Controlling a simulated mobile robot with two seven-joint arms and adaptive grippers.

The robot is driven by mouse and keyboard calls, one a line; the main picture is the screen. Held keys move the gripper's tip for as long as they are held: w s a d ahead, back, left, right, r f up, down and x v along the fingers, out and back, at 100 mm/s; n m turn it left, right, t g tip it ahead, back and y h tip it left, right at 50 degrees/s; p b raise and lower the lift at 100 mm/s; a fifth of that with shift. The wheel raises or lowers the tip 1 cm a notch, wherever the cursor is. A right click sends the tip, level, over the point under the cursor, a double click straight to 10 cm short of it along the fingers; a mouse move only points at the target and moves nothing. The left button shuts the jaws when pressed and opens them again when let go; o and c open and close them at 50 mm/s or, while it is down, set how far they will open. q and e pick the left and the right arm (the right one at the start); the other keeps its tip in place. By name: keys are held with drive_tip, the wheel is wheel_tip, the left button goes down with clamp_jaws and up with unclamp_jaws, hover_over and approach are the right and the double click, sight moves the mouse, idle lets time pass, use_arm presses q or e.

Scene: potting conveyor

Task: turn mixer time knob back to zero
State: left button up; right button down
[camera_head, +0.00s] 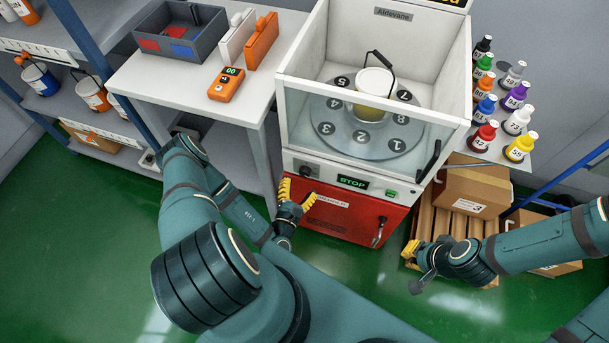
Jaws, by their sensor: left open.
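The mixer (288,118) is a white cabinet with a clear-walled chamber and a red lower door (345,222). Its front panel carries a small black knob (306,171), a green-lit display (352,182) reading STOP, and a green button (391,193). The knob's pointer is too small to read. My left gripper (297,194) is open in front of the machine, its yellow fingertips just below the knob; I cannot tell whether they touch it. My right gripper (411,250) is low at the right, above a wooden pallet; its jaw opening is unclear.
A numbered turntable (372,142) in the chamber bears a white bucket (373,81). A white table (185,92) at left holds a grey bin and an orange handheld device (226,84). Colored bottles (521,147) and cardboard boxes (470,187) stand at right. Green floor is open in front.

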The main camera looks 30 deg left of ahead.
sight(304, 174)
use_arm(q)
drive_tip(key=shift+b+x, duration=0.4)
drive_tip(key=shift+x, duration=2.15)
clamp_jaws()
